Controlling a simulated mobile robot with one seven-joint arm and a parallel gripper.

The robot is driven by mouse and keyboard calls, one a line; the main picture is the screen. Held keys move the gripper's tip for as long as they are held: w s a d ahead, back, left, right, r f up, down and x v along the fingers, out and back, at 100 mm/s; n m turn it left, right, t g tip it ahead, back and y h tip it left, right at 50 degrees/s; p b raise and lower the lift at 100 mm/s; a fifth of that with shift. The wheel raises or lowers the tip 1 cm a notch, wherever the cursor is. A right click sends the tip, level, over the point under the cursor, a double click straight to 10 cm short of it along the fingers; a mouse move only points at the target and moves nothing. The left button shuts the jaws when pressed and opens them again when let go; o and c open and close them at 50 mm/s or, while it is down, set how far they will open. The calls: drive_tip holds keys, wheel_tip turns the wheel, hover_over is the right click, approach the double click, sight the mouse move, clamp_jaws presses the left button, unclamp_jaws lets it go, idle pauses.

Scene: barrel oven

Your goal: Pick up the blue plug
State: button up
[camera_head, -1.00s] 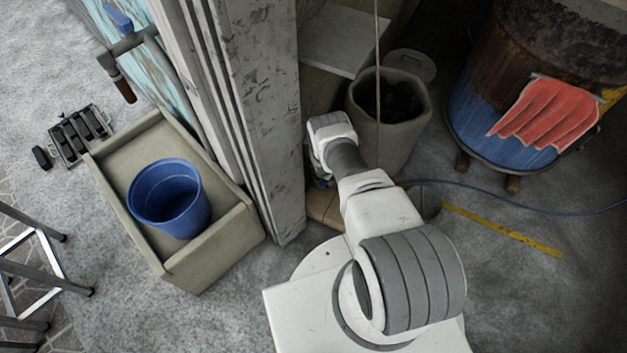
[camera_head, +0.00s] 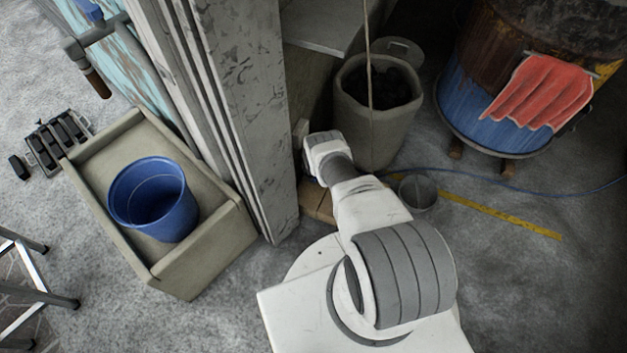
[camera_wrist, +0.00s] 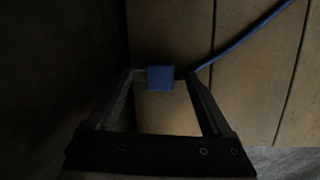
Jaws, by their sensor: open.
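The blue plug (camera_wrist: 160,77) shows in the wrist view as a small blue block with pale prongs on its left side. It lies over tan boards, with its blue cable (camera_wrist: 245,38) running up to the right. My gripper (camera_wrist: 162,75) is open, with one fingertip on each side of the plug. I cannot tell whether the fingers touch it. In the head view my arm hides the plug, and the gripper's fingers do not show.
A concrete pillar (camera_head: 243,110) stands just left of my arm. A grey bin (camera_head: 375,125) is behind it, and a small bucket (camera_head: 419,193) is to the right. A blue bucket (camera_head: 153,200) sits in a stone trough (camera_head: 215,250). A barrel oven (camera_head: 490,115) with a red cloth (camera_head: 540,92) stands far right.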

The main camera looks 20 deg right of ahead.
drive_tip(key=shift+f, duration=0.1)
clamp_jaws()
idle(0.4)
idle(1.0)
